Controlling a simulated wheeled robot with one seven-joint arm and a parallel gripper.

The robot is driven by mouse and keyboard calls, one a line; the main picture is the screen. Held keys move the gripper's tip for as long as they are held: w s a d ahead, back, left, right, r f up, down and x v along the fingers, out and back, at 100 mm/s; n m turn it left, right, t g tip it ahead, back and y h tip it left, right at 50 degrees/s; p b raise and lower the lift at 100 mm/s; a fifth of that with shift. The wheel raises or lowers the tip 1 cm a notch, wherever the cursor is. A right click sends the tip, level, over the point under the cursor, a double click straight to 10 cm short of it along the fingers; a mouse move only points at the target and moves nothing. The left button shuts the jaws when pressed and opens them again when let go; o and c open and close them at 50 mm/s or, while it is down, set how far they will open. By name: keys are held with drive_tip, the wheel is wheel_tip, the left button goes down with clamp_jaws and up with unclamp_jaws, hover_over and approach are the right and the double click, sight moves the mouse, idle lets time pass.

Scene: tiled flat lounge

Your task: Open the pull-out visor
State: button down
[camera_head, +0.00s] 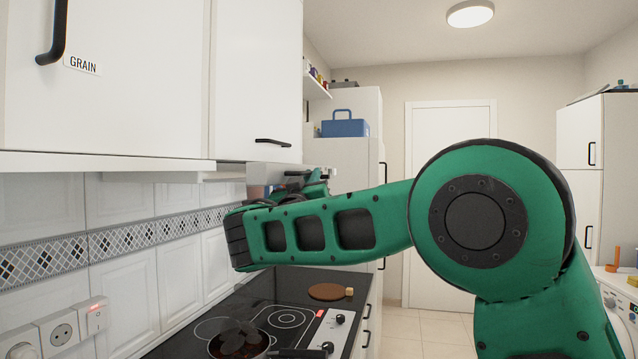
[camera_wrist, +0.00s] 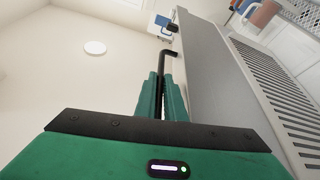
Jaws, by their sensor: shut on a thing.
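The pull-out visor is the grey metal panel (camera_wrist: 208,75) with a slotted grille (camera_wrist: 283,105) beside it in the wrist view. A black bar handle (camera_wrist: 166,53) runs along the visor's front edge. My gripper (camera_wrist: 161,84) has its two green fingers shut around this handle, one on each side. In the head view, my gripper (camera_head: 316,184) is under the wall cabinet's far end, partly hidden behind my green forearm. Most of the visor is hidden there, so how far out it stands is hard to tell.
White wall cabinets (camera_head: 110,90) hang above, one labelled GRAIN. Below is a black hob (camera_head: 262,300) with a pan holding a dark plant-like thing (camera_head: 240,340) and a round brown board (camera_head: 329,291). A fridge with a blue box (camera_head: 345,128) stands beyond. Open floor lies to the right.

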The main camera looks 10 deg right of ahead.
drive_tip(key=shift+s+d, duration=0.1)
drive_tip(key=shift+d, duration=0.1)
drive_tip(key=c, duration=2.1)
unclamp_jaws()
drive_tip(key=v, duration=1)
drive_tip(key=shift+s+a+f, duration=0.1)
drive_tip(key=shift+s+f, duration=0.15)
